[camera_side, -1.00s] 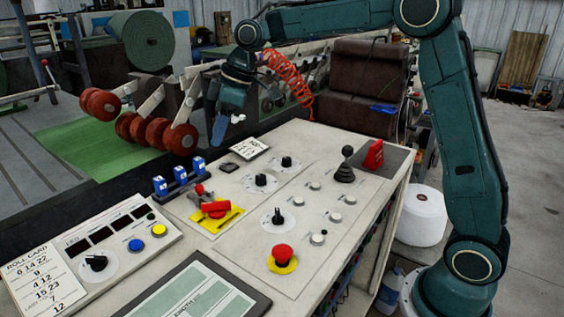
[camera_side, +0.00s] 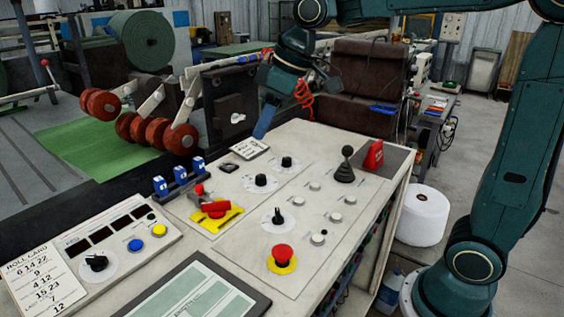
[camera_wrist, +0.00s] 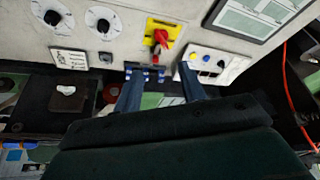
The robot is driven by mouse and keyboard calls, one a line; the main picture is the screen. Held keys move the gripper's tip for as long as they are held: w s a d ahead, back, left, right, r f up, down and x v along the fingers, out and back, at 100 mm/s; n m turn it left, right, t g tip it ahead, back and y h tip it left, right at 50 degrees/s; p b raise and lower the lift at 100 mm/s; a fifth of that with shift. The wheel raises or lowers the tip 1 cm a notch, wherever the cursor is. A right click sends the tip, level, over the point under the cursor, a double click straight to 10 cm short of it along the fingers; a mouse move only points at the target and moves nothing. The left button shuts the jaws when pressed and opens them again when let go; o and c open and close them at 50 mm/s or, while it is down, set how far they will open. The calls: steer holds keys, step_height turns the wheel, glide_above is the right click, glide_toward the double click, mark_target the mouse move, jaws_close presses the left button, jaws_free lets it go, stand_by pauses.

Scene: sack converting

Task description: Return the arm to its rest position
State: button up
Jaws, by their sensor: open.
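My gripper (camera_side: 268,122) hangs above the far edge of the control panel, with blue fingers pointing down. In the wrist view my gripper (camera_wrist: 163,92) shows two blue fingers set well apart with nothing between them. The beige control panel (camera_side: 330,255) lies below and in front of it. A red handle on a yellow plate (camera_side: 216,212) and a blue-blocked rack (camera_side: 178,178) are on the panel. The fingers touch none of these in the side view.
A black joystick (camera_side: 345,170) and a red block (camera_side: 374,155) stand at the panel's right. A red emergency button (camera_side: 282,255) is near the front. Red-brown rollers (camera_side: 180,138) stand left of my gripper. A white roll (camera_side: 423,216) stands on the floor near my base.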

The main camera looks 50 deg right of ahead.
steer(key=s+d+f+m+h, duration=0.1)
steer(key=s+d+f+m, duration=0.1)
steer(key=s, duration=0.8)
steer(key=s+d+f+m+t+h, duration=0.1)
steer(key=s+d+f+m, duration=0.1)
steer(key=s, duration=0.9)
steer(key=shift+s+f+m+t, duration=0.15)
steer(key=shift+f+m+t, duration=0.15)
steer(key=shift+f+m, duration=0.5)
